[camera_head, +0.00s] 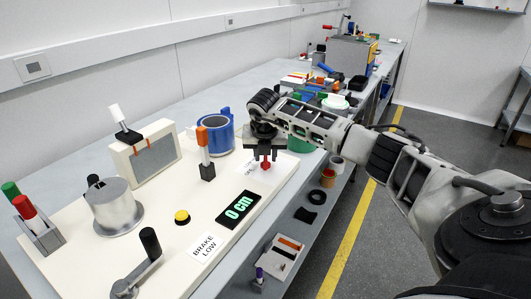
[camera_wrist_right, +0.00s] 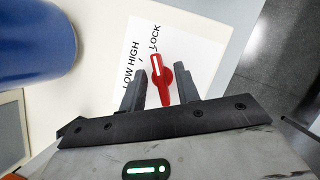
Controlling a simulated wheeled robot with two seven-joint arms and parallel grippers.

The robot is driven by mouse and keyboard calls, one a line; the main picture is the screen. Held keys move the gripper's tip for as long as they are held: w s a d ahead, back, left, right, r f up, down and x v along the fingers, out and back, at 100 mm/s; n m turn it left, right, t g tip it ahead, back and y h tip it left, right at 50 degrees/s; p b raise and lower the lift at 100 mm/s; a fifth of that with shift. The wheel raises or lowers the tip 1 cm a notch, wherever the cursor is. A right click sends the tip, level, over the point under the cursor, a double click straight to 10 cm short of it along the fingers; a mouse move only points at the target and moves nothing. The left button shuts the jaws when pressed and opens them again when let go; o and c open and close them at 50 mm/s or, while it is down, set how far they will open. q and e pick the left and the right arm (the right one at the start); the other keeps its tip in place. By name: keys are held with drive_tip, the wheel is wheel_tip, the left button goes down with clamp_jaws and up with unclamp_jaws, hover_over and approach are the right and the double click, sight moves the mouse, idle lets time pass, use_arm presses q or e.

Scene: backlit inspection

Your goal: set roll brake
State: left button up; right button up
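A red knob (camera_wrist_right: 161,78) with a white pointer line is on a white label plate (camera_wrist_right: 191,45) marked LOW, HIGH and LOCK. In the right wrist view its pointer is toward the LOCK side. The knob also shows as a small red piece (camera_head: 265,165) in the head view. My right gripper (camera_wrist_right: 159,80) is open, with one finger on each side of the knob; whether the right finger touches it I cannot tell. A card (camera_head: 205,247) on the cream panel reads BRAKE LOW. My left gripper is not in view.
The cream panel (camera_head: 75,262) also carries a black display (camera_head: 238,209) reading 0 cm, a yellow button (camera_head: 182,217), a metal drum (camera_head: 113,205), a crank (camera_head: 137,265) and an orange-topped lever (camera_head: 204,150). A blue cylinder (camera_head: 215,134) stands behind. Clutter lies farther along the bench.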

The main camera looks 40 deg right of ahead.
use_arm(q)
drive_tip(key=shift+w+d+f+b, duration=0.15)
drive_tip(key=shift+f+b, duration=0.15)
drive_tip(key=shift+b, duration=0.55)
use_arm(e)
drive_tip(key=v, duration=1.6)
